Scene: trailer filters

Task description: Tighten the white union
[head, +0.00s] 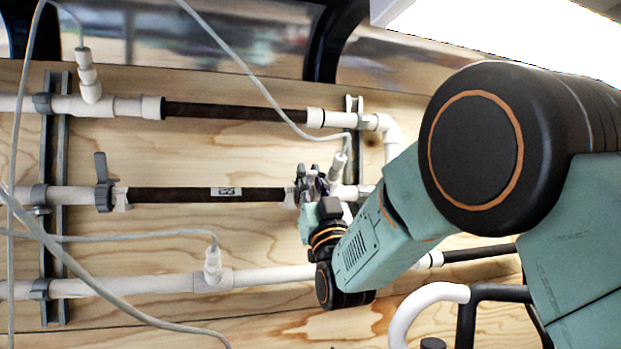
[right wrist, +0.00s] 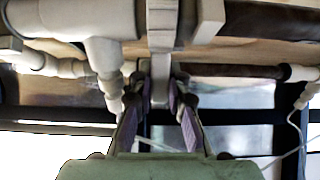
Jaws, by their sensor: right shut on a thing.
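The white union (head: 290,198) is at the right end of the dark middle pipe in the head view, mostly hidden by my right gripper. My right gripper (head: 311,184) is at this joint, its fingers around it. In the right wrist view, the two purple-lined fingers (right wrist: 161,85) are shut on a narrow pale part of the union (right wrist: 162,38), which runs down between them. The exact contact is hard to see. My left gripper is not in view.
Dark pipe sections sit above (head: 235,111) and below (head: 478,253) the middle dark pipe (head: 175,195). A grey valve handle (head: 102,182) stands at left. Grey cables (head: 245,72) hang across the wooden panel (head: 250,155). A white curved hose (head: 428,296) is at lower right.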

